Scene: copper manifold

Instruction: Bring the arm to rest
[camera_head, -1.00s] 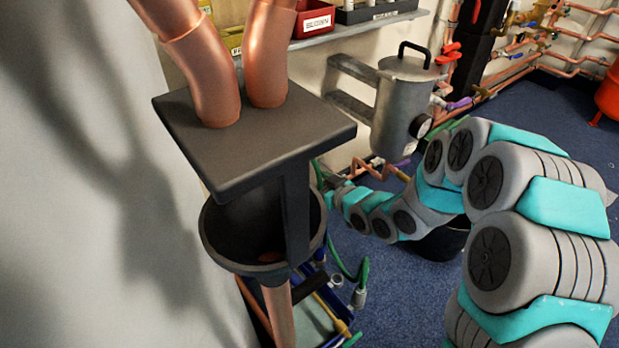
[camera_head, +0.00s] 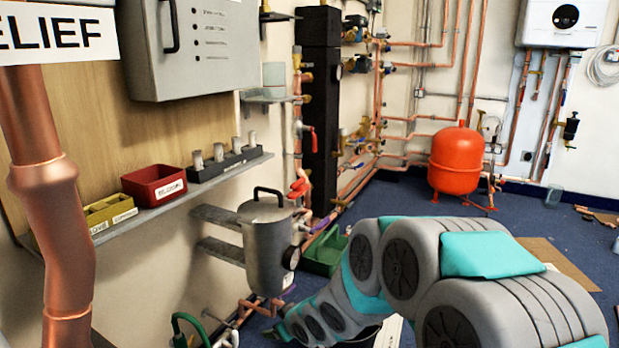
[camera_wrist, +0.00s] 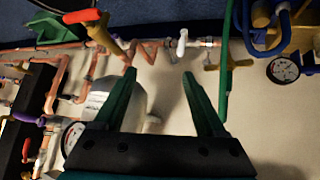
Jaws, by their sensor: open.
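My arm (camera_head: 440,275) enters the head view from the lower right and curves down to the left, with grey and teal links. Its far end lies low, close to the grey metal pot (camera_head: 268,245) on the wall; the fingers cannot be made out clearly there. In the wrist view my gripper (camera_wrist: 160,72) shows two green fingers spread apart with nothing between them. Pale wall and copper piping show beyond the fingers. The pot is partly hidden behind the left finger in that view.
A red bin (camera_head: 154,184) and a yellow bin (camera_head: 105,215) sit on a wall shelf. A green crate (camera_head: 325,252) lies on the floor beyond the pot. An orange tank (camera_head: 455,160) stands at the back. A copper pipe (camera_head: 52,220) rises at left.

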